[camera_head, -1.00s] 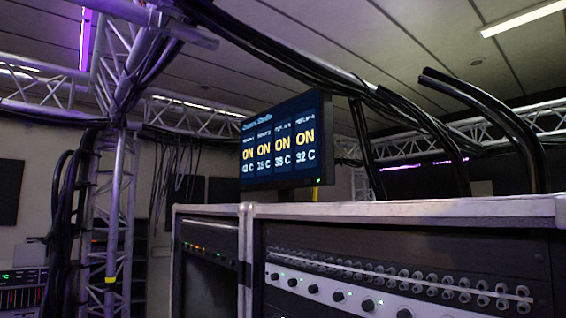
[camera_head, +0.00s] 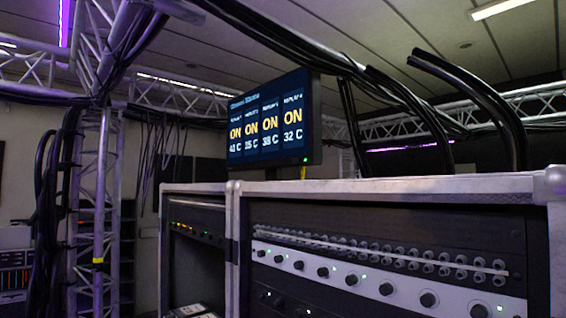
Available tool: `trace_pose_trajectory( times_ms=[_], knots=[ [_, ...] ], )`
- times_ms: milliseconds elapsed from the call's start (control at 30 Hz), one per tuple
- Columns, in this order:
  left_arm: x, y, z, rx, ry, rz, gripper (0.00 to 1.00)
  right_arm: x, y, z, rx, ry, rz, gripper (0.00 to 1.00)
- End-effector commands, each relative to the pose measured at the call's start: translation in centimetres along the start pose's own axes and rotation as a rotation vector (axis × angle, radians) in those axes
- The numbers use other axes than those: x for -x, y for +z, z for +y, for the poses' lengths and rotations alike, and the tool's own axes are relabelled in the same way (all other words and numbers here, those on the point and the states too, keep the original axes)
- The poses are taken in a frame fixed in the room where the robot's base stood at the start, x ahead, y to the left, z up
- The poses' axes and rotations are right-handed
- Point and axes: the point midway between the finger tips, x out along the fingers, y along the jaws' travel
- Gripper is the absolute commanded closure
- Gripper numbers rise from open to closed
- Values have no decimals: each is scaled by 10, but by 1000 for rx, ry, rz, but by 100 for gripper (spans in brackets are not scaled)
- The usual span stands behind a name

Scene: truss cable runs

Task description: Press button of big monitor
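The big monitor (camera_head: 270,122) stands above the rack cases near the middle of the head view. Its dark screen shows several columns, each with "ON" in yellow and a temperature below. A small green light (camera_head: 306,160) shows at the lower right corner of its frame. I cannot make out a separate button on it. Neither of my grippers is in view.
A flight-case rack (camera_head: 390,186) with rows of knobs and connectors fills the lower right. A second case (camera_head: 193,187) stands left of it. Black cables (camera_head: 350,75) run overhead. A metal truss tower (camera_head: 98,215) with hanging cables stands at the left.

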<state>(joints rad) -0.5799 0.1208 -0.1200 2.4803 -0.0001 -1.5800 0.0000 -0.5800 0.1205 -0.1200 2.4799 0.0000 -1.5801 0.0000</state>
Motion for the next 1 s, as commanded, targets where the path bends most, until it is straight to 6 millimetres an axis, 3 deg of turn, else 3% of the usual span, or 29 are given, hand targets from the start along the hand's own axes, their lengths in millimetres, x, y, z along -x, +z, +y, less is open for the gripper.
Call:
trace_pose_trajectory(
  times_ms=[33, 400, 1000],
  knots=[
    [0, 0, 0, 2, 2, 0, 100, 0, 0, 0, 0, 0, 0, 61],
    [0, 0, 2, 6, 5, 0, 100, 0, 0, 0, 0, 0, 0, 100],
    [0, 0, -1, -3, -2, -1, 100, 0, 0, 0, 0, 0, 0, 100]
  ],
)
